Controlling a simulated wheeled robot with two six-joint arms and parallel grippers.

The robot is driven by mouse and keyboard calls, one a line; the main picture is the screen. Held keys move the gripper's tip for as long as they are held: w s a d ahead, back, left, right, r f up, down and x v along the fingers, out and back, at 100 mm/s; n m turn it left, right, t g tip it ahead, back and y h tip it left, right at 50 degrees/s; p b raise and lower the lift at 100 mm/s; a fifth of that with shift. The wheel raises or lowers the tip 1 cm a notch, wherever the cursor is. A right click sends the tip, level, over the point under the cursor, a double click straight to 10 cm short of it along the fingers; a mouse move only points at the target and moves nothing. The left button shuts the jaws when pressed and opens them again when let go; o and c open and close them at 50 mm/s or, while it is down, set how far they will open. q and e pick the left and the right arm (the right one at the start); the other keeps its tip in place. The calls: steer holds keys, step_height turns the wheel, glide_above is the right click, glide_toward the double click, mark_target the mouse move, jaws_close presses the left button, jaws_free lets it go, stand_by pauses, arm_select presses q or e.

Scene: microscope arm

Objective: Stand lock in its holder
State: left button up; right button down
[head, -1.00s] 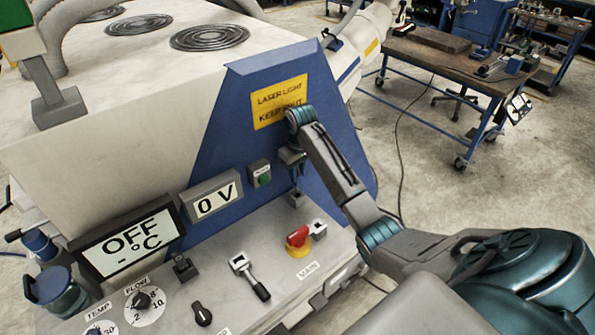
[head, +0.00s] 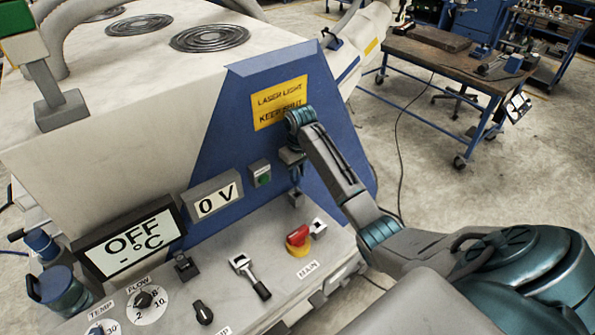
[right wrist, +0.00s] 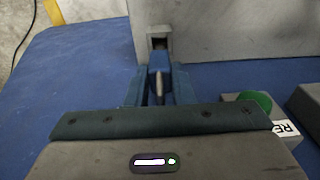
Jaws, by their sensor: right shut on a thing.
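My right gripper (head: 295,172) points down at the blue slanted face of the machine. In the right wrist view its fingers (right wrist: 158,88) are closed around a small blue lock with a metallic strip (right wrist: 159,62). A grey square holder with a dark opening (right wrist: 160,36) lies just beyond the fingertips, in line with the lock. In the head view the holder (head: 296,199) stands on the grey panel right below the gripper. I cannot tell whether the lock's end is inside the opening or just short of it. My left gripper is not in view.
A green button box (head: 260,173) sits close left of the gripper. A red main switch (head: 298,236), a lever (head: 250,277) and knobs (head: 203,312) stand on the panel (head: 225,255). Displays (head: 128,243) line its back edge. A workbench (head: 440,62) stands far right.

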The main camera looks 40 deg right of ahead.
mark_target(298, 180)
steer(key=shift+f+b, duration=0.55)
steer(key=shift+f, duration=1.85)
stand_by(0.3)
steer(key=c, duration=1.2)
jaws_free()
steer(key=shift+o, duration=0.2)
steer(key=shift+r, duration=0.1)
steer(key=shift+r, duration=0.35)
step_height(298, 180, up, 5)
steer(key=shift+s+b, duration=0.15)
steer(key=shift+b, duration=1)
step_height(298, 180, up, 4)
steer(key=shift+s+f+p, duration=0.1)
steer(key=shift+f+p, duration=0.05)
steer(key=shift+p, duration=0.9)
steer(key=shift+s+r+p, duration=0.1)
steer(key=shift+r+p, duration=0.55)
steer(key=shift+p, duration=0.05)
steer(key=shift+f, duration=0.1)
